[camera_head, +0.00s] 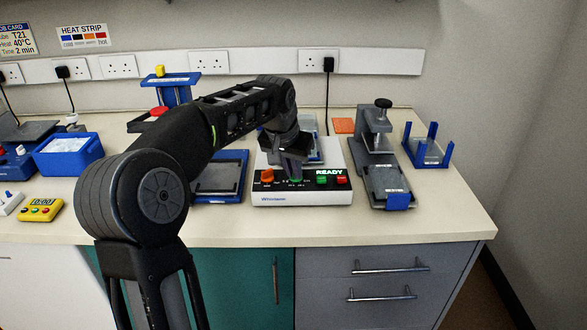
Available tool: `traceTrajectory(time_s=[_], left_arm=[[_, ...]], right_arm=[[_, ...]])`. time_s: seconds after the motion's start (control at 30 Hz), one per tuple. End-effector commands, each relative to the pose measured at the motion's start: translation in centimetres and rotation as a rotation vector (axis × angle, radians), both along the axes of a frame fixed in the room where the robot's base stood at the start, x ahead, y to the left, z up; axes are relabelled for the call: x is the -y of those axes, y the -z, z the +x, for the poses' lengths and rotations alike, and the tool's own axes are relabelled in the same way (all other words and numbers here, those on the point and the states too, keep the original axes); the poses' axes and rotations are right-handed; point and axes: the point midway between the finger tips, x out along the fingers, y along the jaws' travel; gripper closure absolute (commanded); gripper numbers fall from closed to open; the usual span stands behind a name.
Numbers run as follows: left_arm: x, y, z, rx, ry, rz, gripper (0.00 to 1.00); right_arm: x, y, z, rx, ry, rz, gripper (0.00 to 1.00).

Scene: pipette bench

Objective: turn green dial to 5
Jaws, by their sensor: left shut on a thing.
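A white bench machine (300,199) has a black front panel with a lit display (331,172) reading READY. An orange dial (267,175) sits at the panel's left. My right gripper is not in view.
Green (322,180) and red (341,180) buttons lie close right of my gripper. A grey press-like stand (376,143) and a blue four-post rack (427,152) stand to the right. A blue bin (69,155) and a yellow timer (40,210) are at left.

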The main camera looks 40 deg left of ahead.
Motion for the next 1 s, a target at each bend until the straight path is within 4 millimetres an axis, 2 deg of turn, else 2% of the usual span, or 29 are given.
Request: traceTrajectory(time_s=[0.47,0.67,1.0], left_arm=[[-0.1,-0.2,0.0,0.001,0.074,-0.001,1.0],[-0.4,-0.2,0.0,0.0,0.191,-0.001,1.0],[-0.9,-0.3,0.1,0.001,0.483,-0.002,1.0]], right_arm=[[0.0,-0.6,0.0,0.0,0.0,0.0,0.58],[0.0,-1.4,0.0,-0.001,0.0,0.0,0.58],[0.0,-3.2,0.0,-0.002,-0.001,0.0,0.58]])
